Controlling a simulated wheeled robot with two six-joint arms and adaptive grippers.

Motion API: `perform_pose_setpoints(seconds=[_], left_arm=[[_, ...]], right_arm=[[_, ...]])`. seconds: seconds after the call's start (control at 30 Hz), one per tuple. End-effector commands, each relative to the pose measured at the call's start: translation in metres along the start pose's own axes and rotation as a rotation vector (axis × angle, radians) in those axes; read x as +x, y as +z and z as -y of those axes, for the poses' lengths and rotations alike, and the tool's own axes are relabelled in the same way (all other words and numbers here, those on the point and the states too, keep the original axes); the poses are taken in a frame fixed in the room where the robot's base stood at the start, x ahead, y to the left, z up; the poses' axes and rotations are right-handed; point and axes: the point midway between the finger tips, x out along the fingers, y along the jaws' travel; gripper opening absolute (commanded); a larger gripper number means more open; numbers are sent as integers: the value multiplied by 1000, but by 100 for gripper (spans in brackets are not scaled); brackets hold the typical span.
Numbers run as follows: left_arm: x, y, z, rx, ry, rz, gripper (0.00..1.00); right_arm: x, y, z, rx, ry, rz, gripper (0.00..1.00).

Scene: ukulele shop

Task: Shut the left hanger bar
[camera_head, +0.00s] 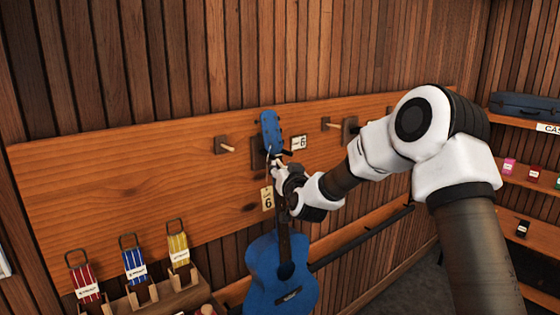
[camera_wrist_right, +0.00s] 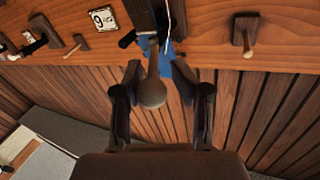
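A blue ukulele (camera_head: 280,270) hangs by its headstock (camera_head: 271,130) at a dark wall hanger (camera_head: 258,152) on the wooden board. My right gripper (camera_head: 277,170) is in front of its upper neck and hides part of the hanger. In the right wrist view, the open gripper (camera_wrist_right: 158,72) has its two dark fingers on either side of a rounded wooden peg end (camera_wrist_right: 152,92). Gaps show between peg and fingers. Behind are the dark hanger block (camera_wrist_right: 142,15), a small black bar end (camera_wrist_right: 127,40) and blue headstock (camera_wrist_right: 176,66). I cannot tell the bar's position clearly. My left gripper is out of view.
A paper tag marked 6 (camera_head: 267,198) hangs beside the neck; a 6 label (camera_head: 299,143) is on the board. Other pegs stick out left (camera_head: 226,147) and right (camera_head: 331,125). Strap packs (camera_head: 135,263) stand at lower left. Shelves (camera_head: 530,175) are at right.

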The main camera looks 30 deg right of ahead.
Motion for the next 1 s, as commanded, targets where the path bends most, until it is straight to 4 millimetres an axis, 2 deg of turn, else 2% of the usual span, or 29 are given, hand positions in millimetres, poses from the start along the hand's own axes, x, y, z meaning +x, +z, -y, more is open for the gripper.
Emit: perform_pose_setpoints(seconds=[0.1,0.27,0.3,0.4,1.0], left_arm=[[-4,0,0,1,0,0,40],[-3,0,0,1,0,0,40],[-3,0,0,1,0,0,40],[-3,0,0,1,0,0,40],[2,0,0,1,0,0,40]], right_arm=[[7,0,0,0,0,0,36],[7,1,0,1,-1,0,36],[7,1,0,1,-1,0,33],[7,1,0,0,-1,0,0],[9,4,0,0,-17,7,0]])
